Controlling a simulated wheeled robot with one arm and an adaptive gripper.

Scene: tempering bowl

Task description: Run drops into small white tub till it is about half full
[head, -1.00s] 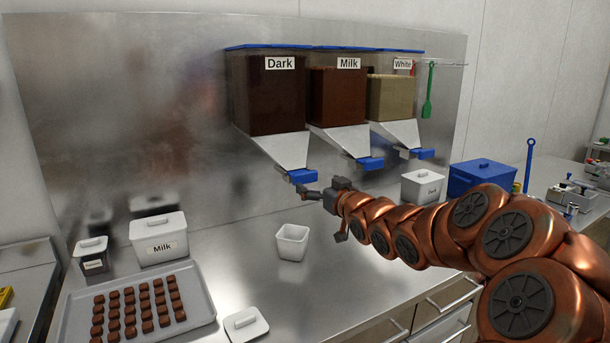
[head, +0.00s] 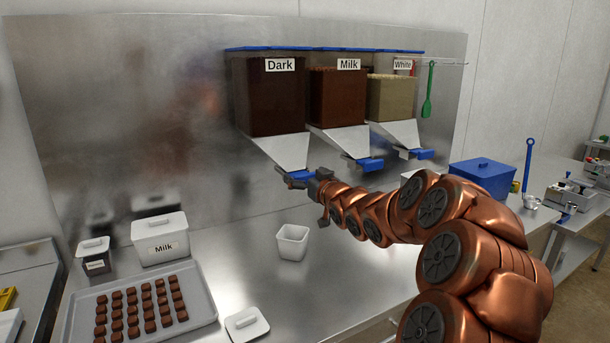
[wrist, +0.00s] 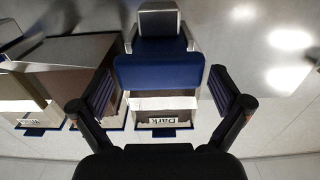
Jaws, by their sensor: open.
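The small white tub (head: 292,243) stands open on the steel counter below the Dark dispenser, and its visible inside is white with no drops seen. The Dark dispenser (head: 270,100) is full of dark brown drops and has a sloping steel chute (head: 283,150). The blue gate handle (wrist: 157,66) at the chute's end shows large in the wrist view. My gripper (head: 303,196) is at this chute's end, above the tub. In the wrist view my gripper (wrist: 162,98) is open, with one finger on each side of the handle and gaps between.
Milk (head: 337,98) and White (head: 391,98) dispensers hang to the right, with their own blue handles. A lidded Milk tub (head: 160,238), a tray of chocolates (head: 205,308) and a loose white lid (head: 247,324) are on the left. The counter around the tub is clear.

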